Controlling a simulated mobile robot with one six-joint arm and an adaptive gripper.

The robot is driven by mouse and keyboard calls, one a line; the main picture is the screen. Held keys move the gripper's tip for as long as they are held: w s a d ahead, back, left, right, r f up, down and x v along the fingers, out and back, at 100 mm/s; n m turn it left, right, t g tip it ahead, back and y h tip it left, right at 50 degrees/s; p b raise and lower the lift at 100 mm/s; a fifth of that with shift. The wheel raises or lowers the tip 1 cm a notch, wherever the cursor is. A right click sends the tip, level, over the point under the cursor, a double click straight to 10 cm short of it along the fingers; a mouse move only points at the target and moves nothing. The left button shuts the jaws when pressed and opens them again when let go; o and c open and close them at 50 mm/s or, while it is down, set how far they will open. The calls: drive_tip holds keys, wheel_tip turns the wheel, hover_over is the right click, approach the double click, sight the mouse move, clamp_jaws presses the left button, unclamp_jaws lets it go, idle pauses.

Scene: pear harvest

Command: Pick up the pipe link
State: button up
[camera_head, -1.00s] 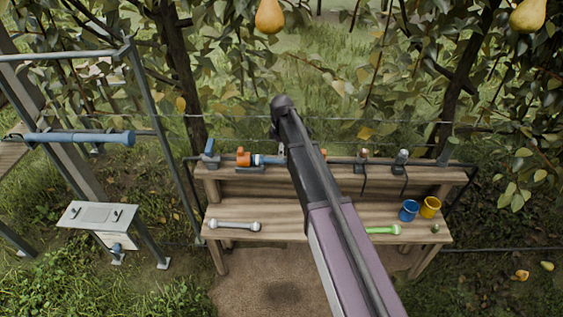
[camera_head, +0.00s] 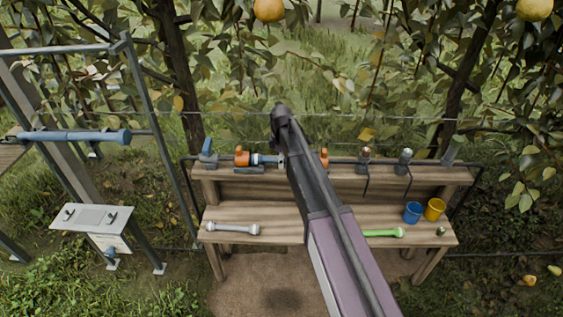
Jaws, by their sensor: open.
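Two rods with thick ends lie on the wooden bench (camera_head: 275,217). A grey rod (camera_head: 232,228) lies on the left of the lower shelf, and a green rod (camera_head: 383,233) lies right of my arm, its left part hidden. I cannot tell for certain which is the pipe link. Behind them a pipe run with an orange fitting (camera_head: 242,157) and a blue fitting (camera_head: 264,160) lies along the raised back shelf. My arm crosses the middle of the view over the bench. My gripper is not visible; the arm seems to hide it.
A blue cup (camera_head: 412,212) and a yellow cup (camera_head: 435,208) stand at the bench's right. A grey metal frame (camera_head: 150,130) with a blue bar and a small panel (camera_head: 92,217) stands at left. Wires and pear branches are behind the bench. Pears (camera_head: 268,10) hang above.

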idle(0.3)
clamp_jaws()
drive_tip(key=shift+r, duration=0.2)
wheel_tip(320, 180, up, 10)
drive_tip(key=p, duration=1)
drive_tip(key=shift+f, duration=0.2)
idle(0.6)
